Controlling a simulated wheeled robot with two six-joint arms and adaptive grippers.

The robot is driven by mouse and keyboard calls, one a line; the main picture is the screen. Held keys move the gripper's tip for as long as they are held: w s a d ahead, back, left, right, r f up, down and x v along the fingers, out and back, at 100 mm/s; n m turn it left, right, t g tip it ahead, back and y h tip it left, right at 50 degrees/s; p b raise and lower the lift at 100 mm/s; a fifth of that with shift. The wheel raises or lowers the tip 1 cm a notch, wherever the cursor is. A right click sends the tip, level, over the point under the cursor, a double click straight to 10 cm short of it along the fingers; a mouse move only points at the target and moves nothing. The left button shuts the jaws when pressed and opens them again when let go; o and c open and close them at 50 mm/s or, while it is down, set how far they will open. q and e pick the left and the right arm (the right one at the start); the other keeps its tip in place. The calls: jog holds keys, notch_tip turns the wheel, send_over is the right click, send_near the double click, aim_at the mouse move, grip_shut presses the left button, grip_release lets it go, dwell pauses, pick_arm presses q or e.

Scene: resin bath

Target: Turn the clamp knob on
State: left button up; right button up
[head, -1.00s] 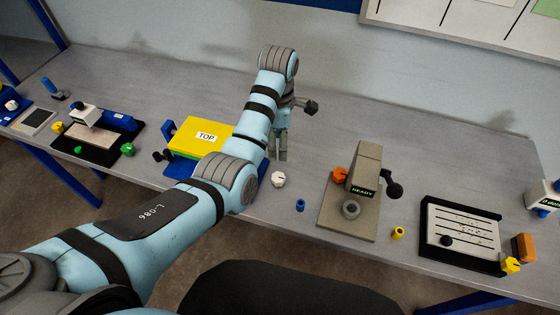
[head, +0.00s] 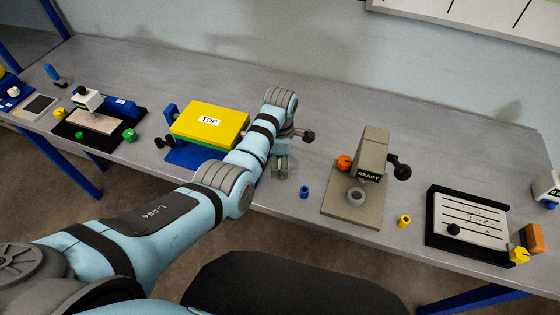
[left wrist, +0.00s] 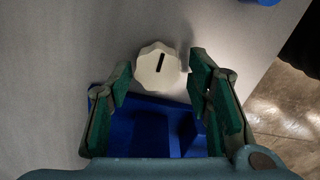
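The clamp knob (left wrist: 158,68) is a white, faceted round knob with a dark pointer line, near upright and slightly tilted in the left wrist view. It sits just beyond a blue base (left wrist: 150,125). In the head view the knob is hidden behind my left gripper (head: 280,173), which points down beside the yellow block marked TOP (head: 222,122). In the left wrist view my left gripper (left wrist: 160,75) is open, with one green-padded finger on each side of the knob. Gaps show on both sides. My right gripper is not in view.
A small blue cylinder (head: 304,191) stands right of the gripper. A grey machine marked READY (head: 371,148) with an orange knob (head: 344,162) stands farther right. A yellow cylinder (head: 404,221) and a black-framed panel (head: 432,220) follow. The bench behind is clear.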

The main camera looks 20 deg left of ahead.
pick_arm(q)
jog(key=shift+w, duration=0.1)
jog(key=c, duration=0.8)
jog(key=m+p, duration=0.2)
jog(key=shift+m, duration=0.4)
jog(key=m+p, duration=0.1)
jog(key=m, duration=0.2)
jog(key=shift+m, duration=0.4)
jog(key=m, duration=0.5)
jog(key=shift+w+f+p, duration=0.1)
jog(key=shift+p, duration=0.2)
jog(key=m, duration=0.6)
jog(key=shift+d, duration=0.15)
jog(key=shift+m, duration=0.3)
